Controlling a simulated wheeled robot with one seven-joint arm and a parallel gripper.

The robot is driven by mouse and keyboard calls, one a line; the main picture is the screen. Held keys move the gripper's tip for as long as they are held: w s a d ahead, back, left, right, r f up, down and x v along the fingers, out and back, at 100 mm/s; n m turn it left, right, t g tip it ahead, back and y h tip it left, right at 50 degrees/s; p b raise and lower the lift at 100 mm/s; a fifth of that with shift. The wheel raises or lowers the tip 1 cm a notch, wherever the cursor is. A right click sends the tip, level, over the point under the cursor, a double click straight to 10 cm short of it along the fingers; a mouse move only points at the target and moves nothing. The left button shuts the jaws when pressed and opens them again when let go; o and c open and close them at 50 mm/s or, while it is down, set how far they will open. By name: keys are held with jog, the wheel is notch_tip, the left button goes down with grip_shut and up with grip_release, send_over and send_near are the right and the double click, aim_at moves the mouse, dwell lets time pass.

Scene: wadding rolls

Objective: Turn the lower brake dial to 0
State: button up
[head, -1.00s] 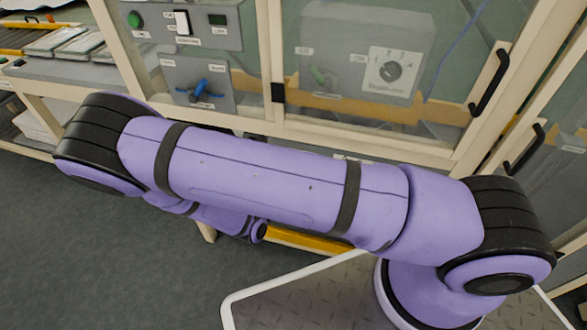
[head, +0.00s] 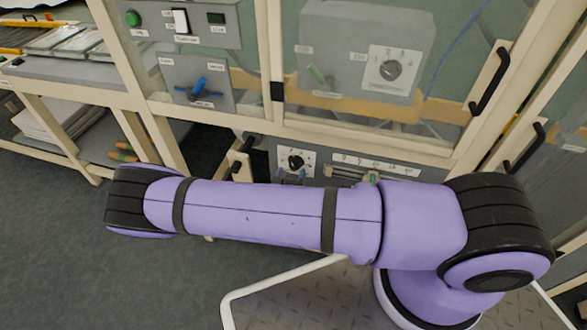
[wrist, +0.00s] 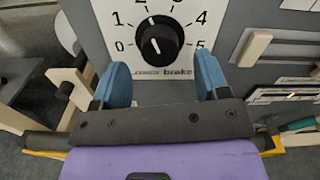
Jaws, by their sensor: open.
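The lower brake dial is a black round knob (wrist: 158,40) on a white plate in the wrist view. Digits 0, 1, 4 and 5 show around it, and the top of the scale is cut off. A white mark sits near its top, slightly left; the exact setting is hard to read. The dial also shows in the head view (head: 295,161), low on the cabinet front. My gripper (wrist: 161,72) is open, its blue fingers apart and empty, below the dial and roughly centred on it. In the head view my arm hides most of the gripper.
A pale handle (wrist: 254,48) stands out right of the dial, and a pale bracket (wrist: 70,85) is at left. Above, another dial (head: 390,70) sits behind a clear door with a black handle (head: 490,80). A blue-handled switch (head: 198,88) is at upper left.

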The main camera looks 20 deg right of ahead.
aim_at(295, 164)
jog(key=shift+x, duration=1.45)
jog(key=c, duration=0.9)
